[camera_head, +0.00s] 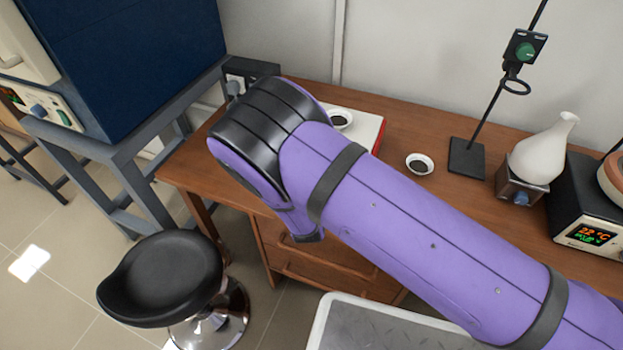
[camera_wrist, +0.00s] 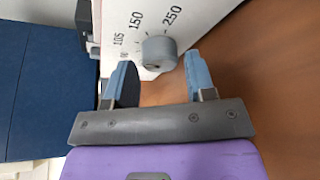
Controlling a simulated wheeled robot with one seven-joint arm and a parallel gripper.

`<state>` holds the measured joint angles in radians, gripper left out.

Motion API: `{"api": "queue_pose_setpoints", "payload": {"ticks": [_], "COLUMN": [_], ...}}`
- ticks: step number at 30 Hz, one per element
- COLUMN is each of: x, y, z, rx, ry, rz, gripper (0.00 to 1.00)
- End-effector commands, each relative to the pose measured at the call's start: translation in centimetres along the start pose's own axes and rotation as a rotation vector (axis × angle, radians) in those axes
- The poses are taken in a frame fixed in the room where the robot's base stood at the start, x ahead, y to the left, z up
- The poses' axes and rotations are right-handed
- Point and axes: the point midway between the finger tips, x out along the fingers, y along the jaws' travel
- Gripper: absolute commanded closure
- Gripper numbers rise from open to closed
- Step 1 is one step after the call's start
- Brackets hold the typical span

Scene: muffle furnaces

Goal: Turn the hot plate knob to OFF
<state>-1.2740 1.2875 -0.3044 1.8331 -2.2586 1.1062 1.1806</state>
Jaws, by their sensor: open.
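The hot plate shows in the head view (camera_head: 368,129) as a white slab with a red edge, partly hidden behind my arm. Its front panel fills the top of the wrist view (camera_wrist: 197,22), with the marks 105, 150 and 250. The round grey knob (camera_wrist: 158,53) sits on this panel below the numbers; I cannot tell exactly which mark it points to. My gripper (camera_wrist: 161,75) is open and empty, facing the panel. Its two blue-grey fingers are on either side of the knob in the picture, with visible gaps. In the head view my arm hides the gripper and knob.
A small dish (camera_head: 341,118) sits on the hot plate, another (camera_head: 420,163) on the wooden desk (camera_head: 440,205). A stand (camera_head: 467,157), a white flask (camera_head: 540,155) and a display unit (camera_head: 590,237) stand right. A blue furnace (camera_head: 130,60) and a black stool (camera_head: 163,277) are left.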

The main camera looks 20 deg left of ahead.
Motion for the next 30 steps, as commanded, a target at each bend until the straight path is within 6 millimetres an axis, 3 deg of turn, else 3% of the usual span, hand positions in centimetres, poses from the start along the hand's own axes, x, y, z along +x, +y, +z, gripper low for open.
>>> {"api": "queue_pose_setpoints", "payload": {"ticks": [13, 14, 18, 30], "x": [1.20, 1.19, 1.19, 1.21], "y": [0.03, 0.03, 0.03, 0.08], "z": [0.00, 0.00, 0.01, 0.07], "rx": [0.001, 0.001, 0.001, -0.052], "ry": [0.000, 0.000, 0.000, -0.001], "rz": [0.000, 0.000, 0.000, -0.024], "gripper": [0.50, 0.52, 0.84, 0.84]}}
